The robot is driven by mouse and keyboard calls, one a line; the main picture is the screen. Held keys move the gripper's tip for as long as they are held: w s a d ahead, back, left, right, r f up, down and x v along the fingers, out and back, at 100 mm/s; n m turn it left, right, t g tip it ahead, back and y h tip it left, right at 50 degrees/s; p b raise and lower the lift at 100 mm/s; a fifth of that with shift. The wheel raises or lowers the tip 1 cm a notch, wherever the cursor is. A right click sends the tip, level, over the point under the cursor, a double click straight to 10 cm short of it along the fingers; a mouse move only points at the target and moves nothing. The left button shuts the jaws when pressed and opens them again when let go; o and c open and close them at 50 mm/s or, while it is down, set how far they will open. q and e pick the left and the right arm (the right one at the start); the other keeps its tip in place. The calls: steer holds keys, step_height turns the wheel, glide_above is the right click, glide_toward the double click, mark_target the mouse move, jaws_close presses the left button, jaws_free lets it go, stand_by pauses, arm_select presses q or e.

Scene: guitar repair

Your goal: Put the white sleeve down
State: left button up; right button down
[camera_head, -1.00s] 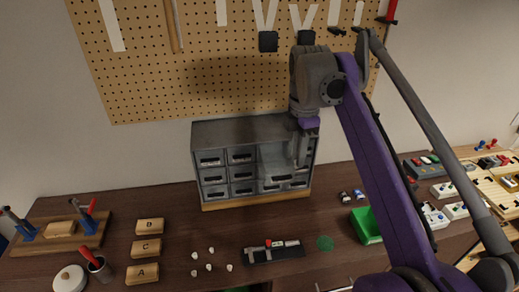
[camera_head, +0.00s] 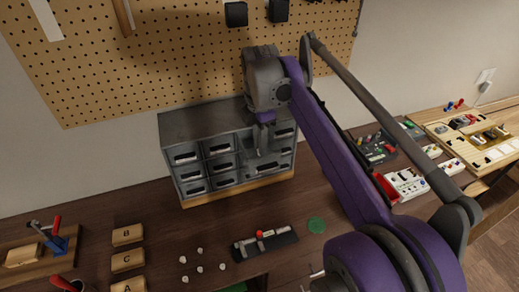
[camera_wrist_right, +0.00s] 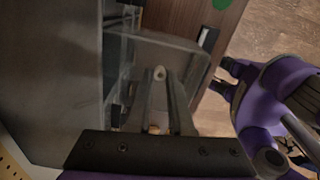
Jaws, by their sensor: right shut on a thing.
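My right gripper (camera_head: 263,137) is in front of the right part of the grey drawer cabinet (camera_head: 195,125), at the height of its upper drawers. In the right wrist view its two fingers (camera_wrist_right: 160,80) are close together, with a small whitish ring-shaped piece, seemingly the white sleeve (camera_wrist_right: 159,73), between the tips. A pulled-out, see-through drawer (camera_wrist_right: 190,62) lies just beyond the fingertips; I cannot tell whether the sleeve is inside it or above it. The sleeve is too small to make out in the head view. My left gripper is not in view.
Several small white pieces (camera_head: 199,251) lie on the dark table left of a black fixture (camera_head: 265,244). A green round pad (camera_head: 316,225) is to its right. Wooden blocks (camera_head: 127,236) stand at the left. My right arm hides part of the table.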

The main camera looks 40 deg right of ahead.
steer(key=shift+f, duration=1.2)
steer(key=shift+f, duration=0.1)
steer(key=shift+f, duration=0.15)
steer(key=c, duration=0.8)
jaws_free()
step_height(320, 180, up, 13)
steer(key=shift+f+p, duration=0.2)
steer(key=shift+p, duration=0.35)
steer(key=shift+c, duration=0.3)
